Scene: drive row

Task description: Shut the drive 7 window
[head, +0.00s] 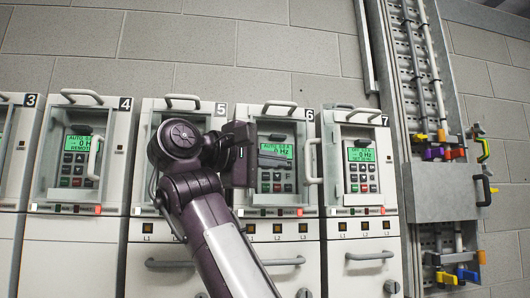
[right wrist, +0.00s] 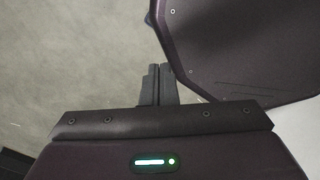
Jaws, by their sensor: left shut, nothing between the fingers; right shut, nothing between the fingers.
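Drive 7 (head: 361,203) is the rightmost unit, with a lit green display and its keypad (head: 361,178) uncovered. Its window (head: 321,163) appears swung open to the left, nearly edge-on, with a pale vertical handle (head: 308,160) between drives 6 and 7. Its exact angle is hard to tell. My left gripper (head: 284,161) is in front of drive 6, partly hiding its keypad. It is shut and empty, left of that handle and apart from it in the picture. My right gripper (right wrist: 157,70) shows only in the right wrist view, shut and empty above a plain grey surface.
Drive 6 (head: 277,212) and drive 4 (head: 78,208) stand to the left; my left arm hides much of drive 5. A metal cable tray with coloured clips (head: 434,153) and a grey box (head: 445,195) are to the right. Drawer-type handles (head: 370,256) protrude below.

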